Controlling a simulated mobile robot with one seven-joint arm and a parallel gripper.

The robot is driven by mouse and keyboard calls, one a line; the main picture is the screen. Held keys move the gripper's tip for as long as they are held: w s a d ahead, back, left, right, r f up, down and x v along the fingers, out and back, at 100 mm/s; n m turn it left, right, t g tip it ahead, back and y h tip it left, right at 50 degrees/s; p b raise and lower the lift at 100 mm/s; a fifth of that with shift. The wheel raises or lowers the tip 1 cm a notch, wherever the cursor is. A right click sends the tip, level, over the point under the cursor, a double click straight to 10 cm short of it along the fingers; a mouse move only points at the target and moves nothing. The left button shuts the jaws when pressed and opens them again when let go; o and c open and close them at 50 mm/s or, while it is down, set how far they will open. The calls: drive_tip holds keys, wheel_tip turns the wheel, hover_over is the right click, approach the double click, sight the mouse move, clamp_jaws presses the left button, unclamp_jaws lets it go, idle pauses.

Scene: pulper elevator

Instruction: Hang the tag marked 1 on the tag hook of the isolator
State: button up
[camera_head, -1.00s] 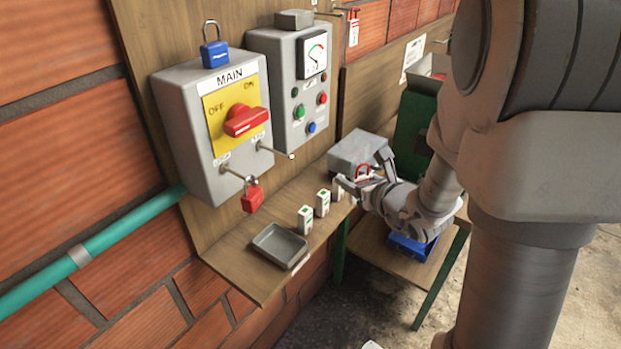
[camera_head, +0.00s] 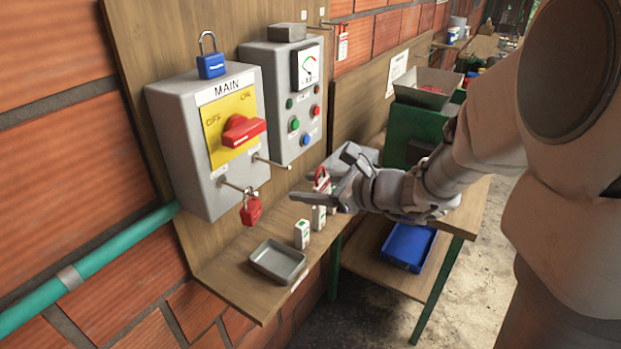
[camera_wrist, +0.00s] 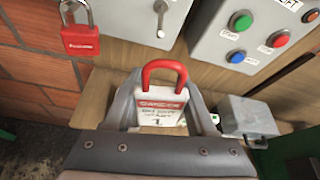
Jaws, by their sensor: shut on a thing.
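My gripper (camera_head: 326,182) is shut on the tag marked 1 (camera_wrist: 162,112), a white tag with a red band and a thick red loop. The loop stands up between the fingers in the wrist view, and red of the tag shows in the head view (camera_head: 322,178). The isolator (camera_head: 190,165) is a grey box labelled MAIN with a red handle on a yellow plate. A bare rod (camera_head: 272,163) sticks out low on its right side, and shows in the wrist view (camera_wrist: 160,18). A second rod at its lower left carries a red padlock (camera_head: 251,211). The tag is apart from both rods.
A blue padlock (camera_head: 210,62) sits on top of the isolator. A control box (camera_head: 282,95) with buttons stands right of it. The shelf below holds a grey tray (camera_head: 278,261) and small white blocks (camera_head: 302,234). A blue bin (camera_head: 408,246) is lower right.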

drive_tip(key=shift+w+a+f, duration=0.1)
drive_tip(key=shift+w+a, duration=0.65)
drive_tip(key=shift+a, duration=0.2)
drive_tip(key=shift+w+a+f, duration=0.15)
drive_tip(key=shift+w+a, duration=0.55)
drive_tip(key=shift+a, duration=0.25)
drive_tip(key=shift+w+a+f, duration=0.1)
drive_tip(key=shift+w+a, duration=0.65)
drive_tip(key=shift+a, duration=0.2)
drive_tip(key=shift+w+a+f+b, duration=0.15)
drive_tip(key=shift+f+b, duration=0.15)
drive_tip(key=shift+b, duration=0.05)
drive_tip(key=shift+w+a+f+b, duration=0.2)
drive_tip(key=shift+a+b, duration=0.05)
drive_tip(key=shift+b, duration=0.25)
drive_tip(key=o, duration=1.4)
